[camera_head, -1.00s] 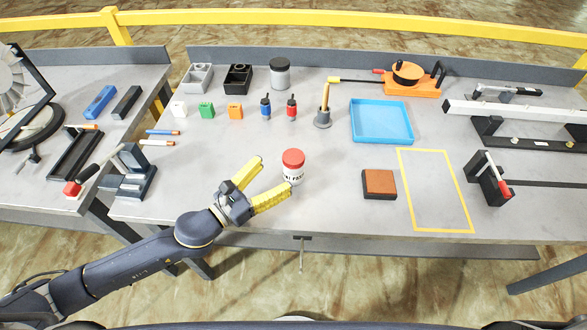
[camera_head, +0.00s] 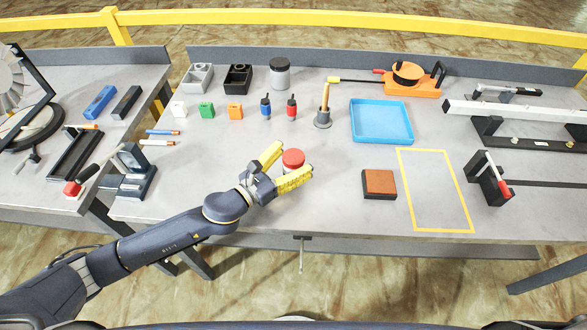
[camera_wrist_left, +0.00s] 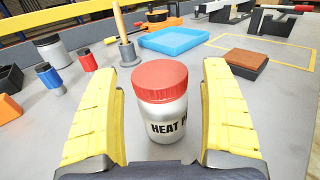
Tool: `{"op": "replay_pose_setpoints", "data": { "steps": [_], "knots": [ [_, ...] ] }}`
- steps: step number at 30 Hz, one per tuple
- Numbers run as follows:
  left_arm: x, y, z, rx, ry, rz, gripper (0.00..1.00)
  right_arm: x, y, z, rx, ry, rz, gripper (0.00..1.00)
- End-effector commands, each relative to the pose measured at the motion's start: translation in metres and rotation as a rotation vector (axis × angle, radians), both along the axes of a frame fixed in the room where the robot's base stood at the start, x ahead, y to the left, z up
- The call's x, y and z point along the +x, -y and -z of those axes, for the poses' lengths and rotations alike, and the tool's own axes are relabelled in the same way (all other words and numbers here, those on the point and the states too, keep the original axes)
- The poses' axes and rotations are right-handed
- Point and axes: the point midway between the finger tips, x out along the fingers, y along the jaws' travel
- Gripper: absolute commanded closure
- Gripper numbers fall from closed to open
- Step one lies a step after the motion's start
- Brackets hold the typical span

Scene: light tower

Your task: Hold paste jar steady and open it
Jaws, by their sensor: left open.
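The paste jar (camera_wrist_left: 163,112) is white with a red lid (camera_wrist_left: 160,80) and black lettering that reads "HEAT P…". It stands upright on the grey table. In the head view its red lid (camera_head: 293,160) shows above the yellow fingers, which hide most of its body. My left gripper (camera_head: 289,166) is open, with one yellow finger on each side of the jar. In the left wrist view the fingers (camera_wrist_left: 163,115) have visible gaps to the jar. My right gripper is not in view.
A brown-topped block (camera_head: 379,183) and a yellow taped rectangle (camera_head: 436,152) lie to the right. A blue tray (camera_head: 381,121), a brush in a holder (camera_head: 323,118) and small blue and red bottles (camera_head: 291,108) stand behind. The table's front edge is close.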

Motion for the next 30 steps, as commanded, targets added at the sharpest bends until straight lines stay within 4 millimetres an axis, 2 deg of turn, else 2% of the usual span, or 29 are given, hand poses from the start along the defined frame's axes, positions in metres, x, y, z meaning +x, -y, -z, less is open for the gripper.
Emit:
{"op": "replay_pose_setpoints", "data": {
  "steps": [5,25,30],
  "knots": [
    [-0.0002,-0.0001,0.0002,0.0,0.0,0.0,0.2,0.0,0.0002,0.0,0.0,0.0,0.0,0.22],
    [-0.0006,-0.0004,0.0013,0.001,-0.001,0.0,0.96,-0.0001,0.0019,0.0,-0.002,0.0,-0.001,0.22],
    [-0.0006,-0.0002,0.001,0.001,-0.002,0.0,0.99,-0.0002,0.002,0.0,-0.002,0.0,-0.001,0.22]
  ]
}}
